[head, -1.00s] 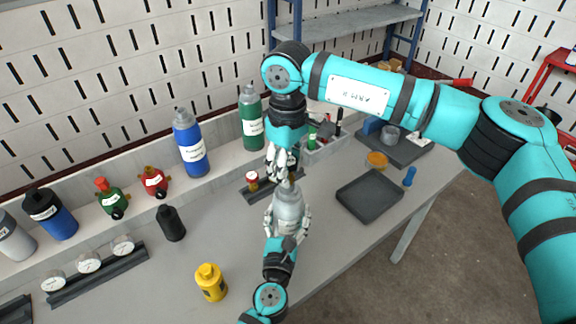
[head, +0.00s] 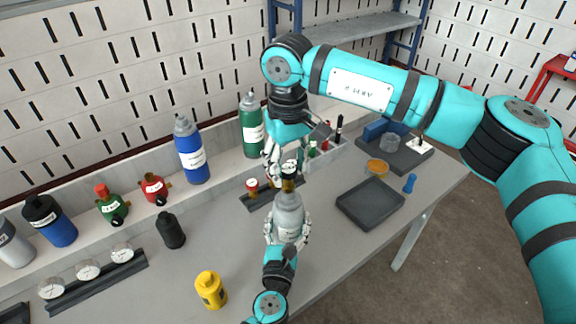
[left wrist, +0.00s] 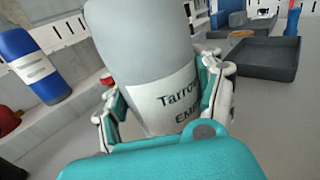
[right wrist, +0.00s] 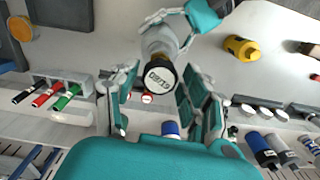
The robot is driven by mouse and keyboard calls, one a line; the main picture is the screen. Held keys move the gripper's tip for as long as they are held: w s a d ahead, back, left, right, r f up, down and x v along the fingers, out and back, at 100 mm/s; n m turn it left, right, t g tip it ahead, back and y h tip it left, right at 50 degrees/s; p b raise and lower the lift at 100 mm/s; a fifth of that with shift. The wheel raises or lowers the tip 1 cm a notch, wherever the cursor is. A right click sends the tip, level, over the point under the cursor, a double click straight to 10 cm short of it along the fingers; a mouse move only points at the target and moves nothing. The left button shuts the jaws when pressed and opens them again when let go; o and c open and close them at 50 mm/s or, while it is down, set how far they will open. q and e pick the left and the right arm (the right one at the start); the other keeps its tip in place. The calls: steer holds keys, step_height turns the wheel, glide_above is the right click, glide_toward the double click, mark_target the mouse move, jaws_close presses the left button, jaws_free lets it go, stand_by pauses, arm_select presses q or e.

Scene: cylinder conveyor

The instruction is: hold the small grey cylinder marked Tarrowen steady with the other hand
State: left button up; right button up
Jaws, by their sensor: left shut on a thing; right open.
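My left gripper (head: 287,232) is shut around the cylinder's body from the front. My right gripper (head: 284,168) is open, pointing down at the top of the cylinder.
A black tray (head: 370,205) lies to the right, a yellow bottle (head: 210,290) at front left. A black bottle (head: 170,230) and a gauge rack (head: 100,283) stand left. Blue (head: 190,150) and green (head: 251,125) cylinders stand along the back ledge.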

steer(key=shift+m, duration=0.9)
steer(key=m, duration=0.6)
steer(key=shift+m, duration=0.3)
steer(key=m, duration=0.4)
steer(key=shift+m, duration=0.7)
